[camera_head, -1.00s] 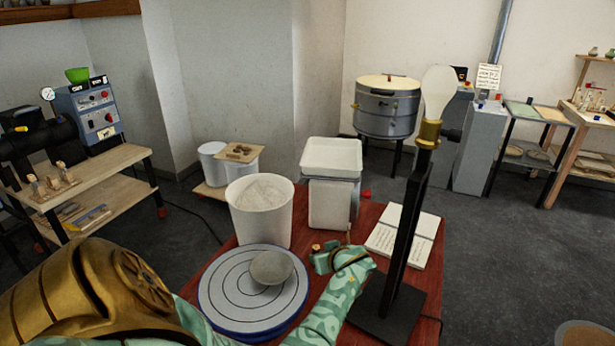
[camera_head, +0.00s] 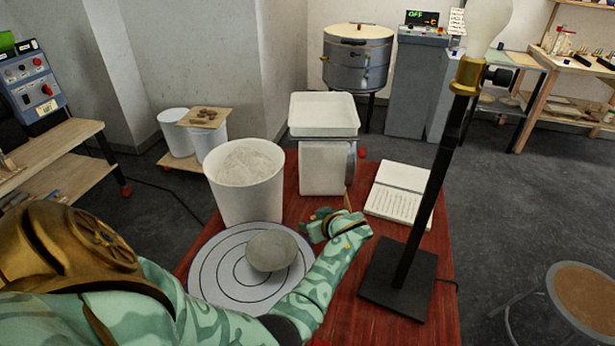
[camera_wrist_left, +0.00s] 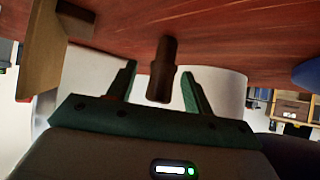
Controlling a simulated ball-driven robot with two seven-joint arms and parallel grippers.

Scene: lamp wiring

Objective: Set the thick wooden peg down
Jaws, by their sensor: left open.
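The thick wooden peg (camera_wrist_left: 161,72) is dark brown and shows in the left wrist view between the two green fingers of my left gripper (camera_wrist_left: 159,68). The fingers are spread, with a gap on each side of the peg. One peg end appears to meet the red tabletop (camera_wrist_left: 220,35); exact contact is hard to tell. In the head view my left gripper (camera_head: 318,224) is low over the red table, right of the grey clay lump; the peg is mostly hidden there. My right gripper is not in view.
The clay lump (camera_head: 272,250) sits on the round wheel (camera_head: 215,272). A white bucket (camera_head: 240,190) and a scale (camera_head: 322,165) stand behind. A black lamp stand with a bulb (camera_head: 398,280) is close to the right of my gripper. An open book (camera_head: 400,192) lies behind it.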

